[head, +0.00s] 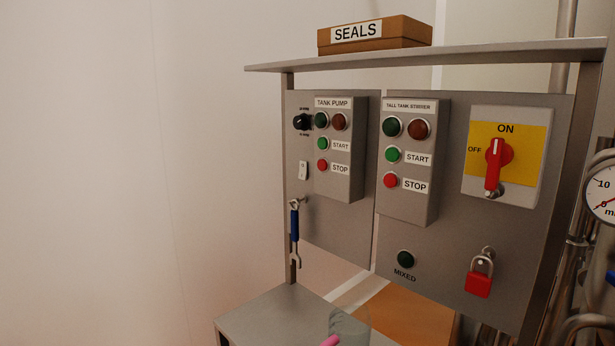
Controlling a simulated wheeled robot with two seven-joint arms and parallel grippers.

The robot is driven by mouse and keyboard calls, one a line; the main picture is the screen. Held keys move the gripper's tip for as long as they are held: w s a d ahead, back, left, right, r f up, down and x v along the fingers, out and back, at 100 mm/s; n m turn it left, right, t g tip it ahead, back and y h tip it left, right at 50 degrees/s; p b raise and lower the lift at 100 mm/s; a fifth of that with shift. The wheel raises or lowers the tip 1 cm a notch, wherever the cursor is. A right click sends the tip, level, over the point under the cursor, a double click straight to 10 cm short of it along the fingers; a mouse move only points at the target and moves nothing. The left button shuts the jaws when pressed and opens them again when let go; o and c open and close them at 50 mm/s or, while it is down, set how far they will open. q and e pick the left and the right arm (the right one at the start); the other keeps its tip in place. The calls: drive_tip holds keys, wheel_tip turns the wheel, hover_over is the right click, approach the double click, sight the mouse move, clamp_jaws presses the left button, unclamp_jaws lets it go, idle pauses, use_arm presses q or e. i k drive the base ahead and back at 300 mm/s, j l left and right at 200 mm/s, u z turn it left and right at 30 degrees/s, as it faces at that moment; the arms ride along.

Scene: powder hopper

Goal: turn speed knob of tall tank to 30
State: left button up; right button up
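A small black knob (302,122) sits at the upper left of the grey panel, left of the TANK PUMP box (334,185). Its tiny labels and pointer setting are too small to read, so I cannot tell whether it is the tall tank's speed knob. The TALL TANK STIRRER box (408,208) has two dark lamps, a green START button (393,154) and a red STOP button (391,181). No dial with a readable 30 shows. Neither of my grippers is in view.
A red rotary switch (496,160) points up to ON. A red padlock (478,284) and blue-handled wrench (295,225) hang on the panel. A SEALS box (375,36) is on the shelf (480,54). A gauge (604,190) and pipes crowd the right. The left is clear.

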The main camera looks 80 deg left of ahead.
sight(302, 122)
drive_tip(key=u, duration=2.45)
